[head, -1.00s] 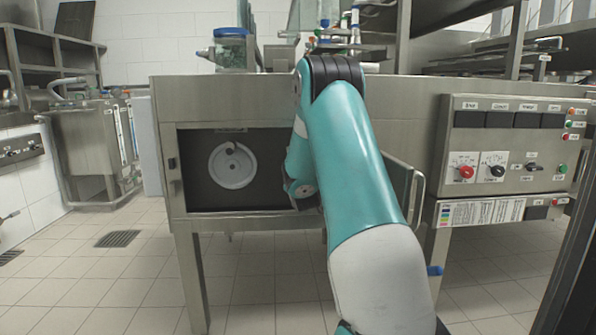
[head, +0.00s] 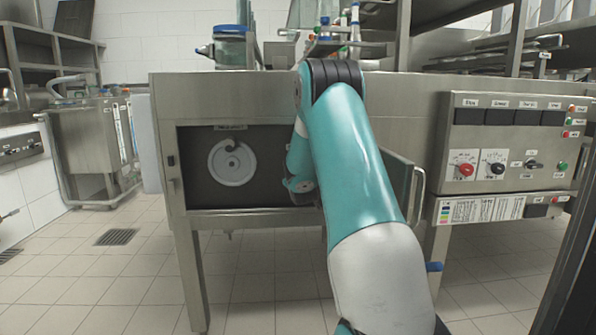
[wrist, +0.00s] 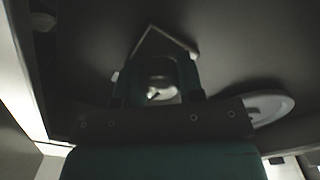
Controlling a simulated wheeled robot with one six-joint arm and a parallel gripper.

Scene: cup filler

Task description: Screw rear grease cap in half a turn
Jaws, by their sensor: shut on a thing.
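My gripper (wrist: 160,85) shows in the dark wrist view, inside the dark compartment. Its two fingers are closed around a small, round, pale metallic part (wrist: 162,88), which looks like the grease cap. The part's lower side is hidden by my gripper body. In the head view my arm bends down in front of the compartment, and it hides the gripper and the cap.
A round pale disc (head: 232,162) sits in the open compartment (head: 262,190); it also shows at the right in the wrist view (wrist: 268,107). A control panel (head: 515,145) with red and black knobs is at the right. An opened door (head: 405,188) stands beside my arm. The tiled floor in front is clear.

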